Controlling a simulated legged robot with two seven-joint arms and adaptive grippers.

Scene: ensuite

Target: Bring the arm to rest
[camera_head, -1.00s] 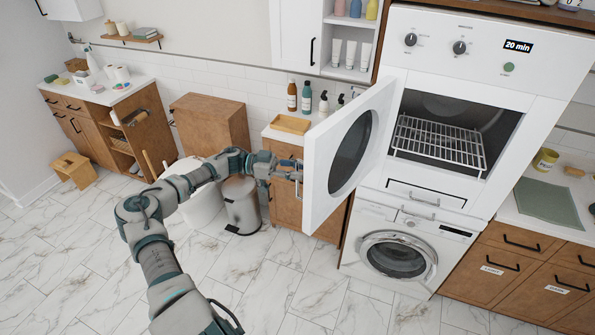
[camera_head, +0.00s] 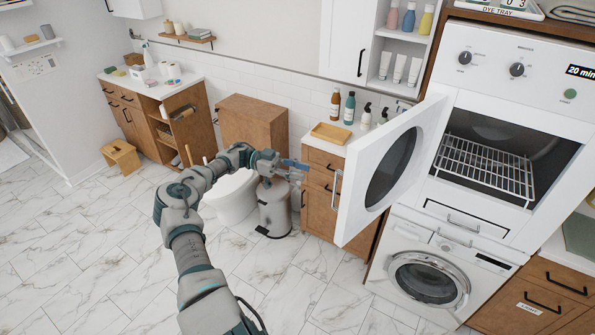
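My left arm reaches in from the bottom of the head view, bent at the elbow. My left gripper (camera_head: 298,170) is at its far end, with its fingers apart and nothing between them. It is to the left of the open white oven door (camera_head: 352,215), with a visible gap to the door handle (camera_head: 336,190). The gripper appears in front of the wooden drawer cabinet and above the grey bin. My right gripper is not in view.
The oven (camera_head: 480,170) with its wire rack stands above a washing machine (camera_head: 425,280) at the right. A grey bin (camera_head: 275,212) and a white toilet (camera_head: 232,195) are beyond my forearm. A wooden stool (camera_head: 121,156) is at the left. The marble floor at the left is clear.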

